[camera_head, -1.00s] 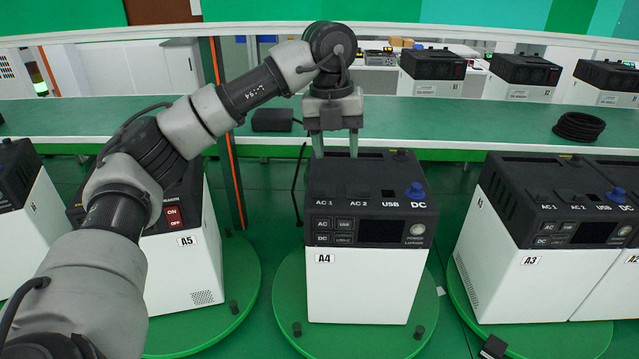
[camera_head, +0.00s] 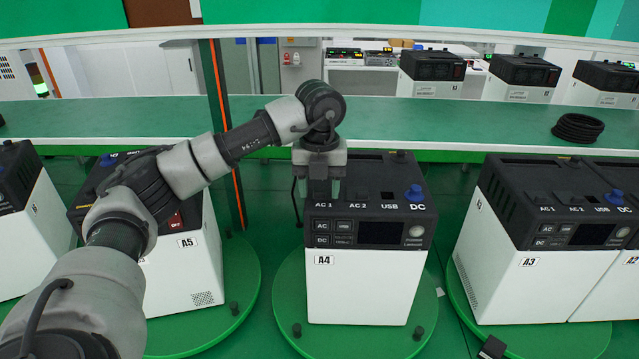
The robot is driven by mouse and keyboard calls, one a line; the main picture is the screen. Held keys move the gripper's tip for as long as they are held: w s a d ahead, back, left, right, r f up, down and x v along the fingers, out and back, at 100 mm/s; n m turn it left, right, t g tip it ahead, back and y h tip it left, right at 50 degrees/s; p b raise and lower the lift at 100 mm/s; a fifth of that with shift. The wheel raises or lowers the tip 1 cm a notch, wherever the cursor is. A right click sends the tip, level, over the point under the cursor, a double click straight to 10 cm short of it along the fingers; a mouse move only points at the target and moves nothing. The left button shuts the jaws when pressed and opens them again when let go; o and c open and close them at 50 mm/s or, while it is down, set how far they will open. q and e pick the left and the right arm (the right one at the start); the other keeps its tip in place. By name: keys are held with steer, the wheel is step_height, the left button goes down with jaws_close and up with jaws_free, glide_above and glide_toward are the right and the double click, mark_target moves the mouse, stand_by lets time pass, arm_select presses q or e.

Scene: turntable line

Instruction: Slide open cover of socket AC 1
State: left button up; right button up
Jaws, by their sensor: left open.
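The white unit labelled A4 (camera_head: 363,285) has a black top and stands upright on a green round turntable (camera_head: 290,315). Its top carries the labels AC 1, AC 2, USB and DC, with a blue knob at DC. The AC 1 socket cover lies behind its label and is largely hidden by my left gripper (camera_head: 323,198). That gripper points down, open, with its fingertips at the AC 1 spot; I cannot tell whether they touch the cover. My right gripper is not in view.
Unit A5 (camera_head: 185,275) stands to the left, partly behind my left arm. Unit A3 (camera_head: 515,285) stands to the right. A green conveyor (camera_head: 450,125) runs behind, with a black cable coil (camera_head: 578,128) on it. An orange-edged post (camera_head: 228,140) rises at left.

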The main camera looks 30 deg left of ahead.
mark_target(321, 182)
arm_select(q)
steer(key=shift+c, duration=0.3)
jaws_close()
steer(key=shift+w+a, duration=0.5)
steer(key=shift+w, duration=0.3)
steer(key=shift+w+a, duration=0.5)
steer(key=shift+w, duration=0.35)
steer(key=shift+w+a, duration=0.5)
steer(key=shift+w, duration=0.3)
steer(key=shift+c, duration=1.8)
jaws_free()
steer(key=shift+r, duration=0.1)
steer(key=o, duration=0.4)
steer(key=shift+w, duration=0.1)
